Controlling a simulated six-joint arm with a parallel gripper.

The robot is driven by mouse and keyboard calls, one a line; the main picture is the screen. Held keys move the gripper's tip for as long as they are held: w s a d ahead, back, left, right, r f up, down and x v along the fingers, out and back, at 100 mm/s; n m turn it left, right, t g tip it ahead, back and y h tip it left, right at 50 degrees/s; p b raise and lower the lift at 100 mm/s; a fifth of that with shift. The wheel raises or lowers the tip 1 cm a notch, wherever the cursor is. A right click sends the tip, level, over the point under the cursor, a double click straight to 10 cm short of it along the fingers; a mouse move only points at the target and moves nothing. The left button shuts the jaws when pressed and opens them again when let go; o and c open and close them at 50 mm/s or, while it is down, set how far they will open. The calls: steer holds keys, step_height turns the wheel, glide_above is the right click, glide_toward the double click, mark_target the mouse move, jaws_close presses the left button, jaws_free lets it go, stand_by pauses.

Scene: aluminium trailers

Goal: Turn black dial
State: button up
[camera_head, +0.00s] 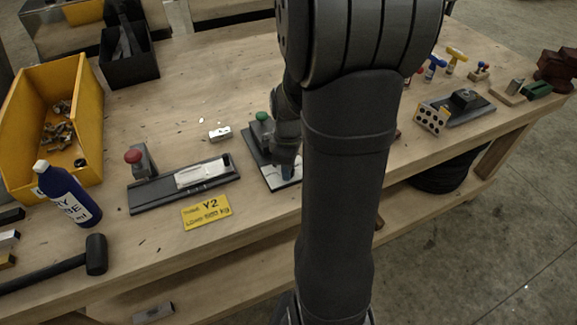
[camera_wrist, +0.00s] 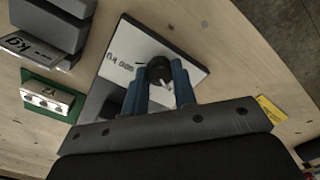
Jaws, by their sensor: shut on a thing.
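The black dial (camera_wrist: 159,69) is a short round knob with a pale pointer mark. It stands on a metal-and-white plate with printed text (camera_wrist: 115,70). My gripper (camera_wrist: 160,84) has its two blue fingers on either side of the dial, shut on it. My arm and fingers hide the dial in that view.
To the left are a device with a red knob (camera_head: 133,156), a yellow label (camera_head: 206,212), a blue bottle (camera_head: 70,195), a mallet (camera_head: 96,254) and a yellow bin (camera_head: 90,110). A small metal block (camera_head: 220,134) lies close by. The wooden bench (camera_head: 210,75) is clear behind.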

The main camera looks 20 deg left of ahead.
steer(key=o, duration=1)
steer(key=shift+r, duration=0.15)
step_height(320, 180, up, 17)
steer(key=shift+r, duration=0.1)
step_height(320, 180, down, 18)
steer(key=shift+r, duration=0.25)
stand_by(0.5)
